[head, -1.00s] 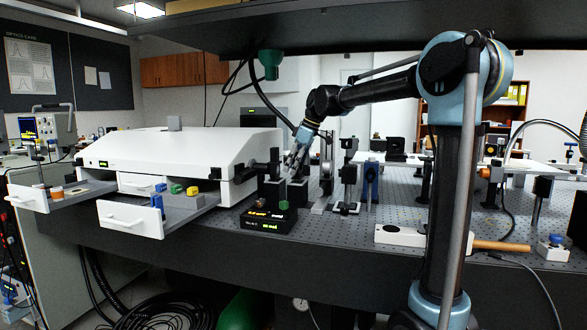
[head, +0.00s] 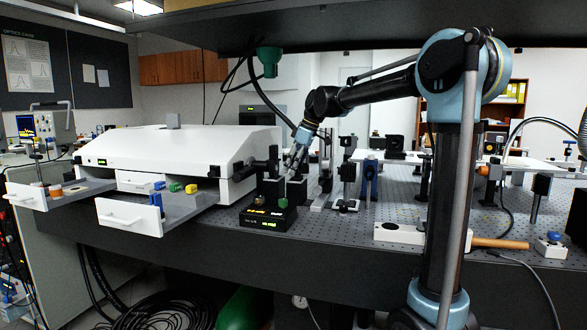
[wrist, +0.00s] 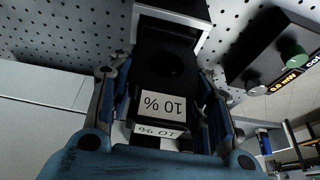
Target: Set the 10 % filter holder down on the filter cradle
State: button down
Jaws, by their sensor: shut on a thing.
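The 10 % filter holder (wrist: 168,72) is black with white "10 %" labels, which read upside down in the wrist view. My gripper (wrist: 158,88) is shut on it, one finger along each side. In the head view my gripper (head: 295,162) points down at the bench beside the white housing, among small black blocks. A dark block with a pale metal edge (wrist: 204,42) lies just beyond the holder in the wrist view; it may be the filter cradle. I cannot tell whether the holder touches it, and its underside is hidden.
A black display box (head: 268,217) with a green knob stands in front of my gripper. Black post mounts (head: 347,175) stand to its right. The white housing (head: 185,150) with open drawers (head: 130,217) is to the left. A dark shelf (head: 350,32) hangs overhead.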

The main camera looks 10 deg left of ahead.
jog(key=shift+f, duration=0.3)
dwell(0.5)
jog(key=c, duration=0.7)
grip_release()
jog(key=shift+c, duration=0.2)
jog(key=v, duration=1.2)
jog(key=shift+f, duration=0.1)
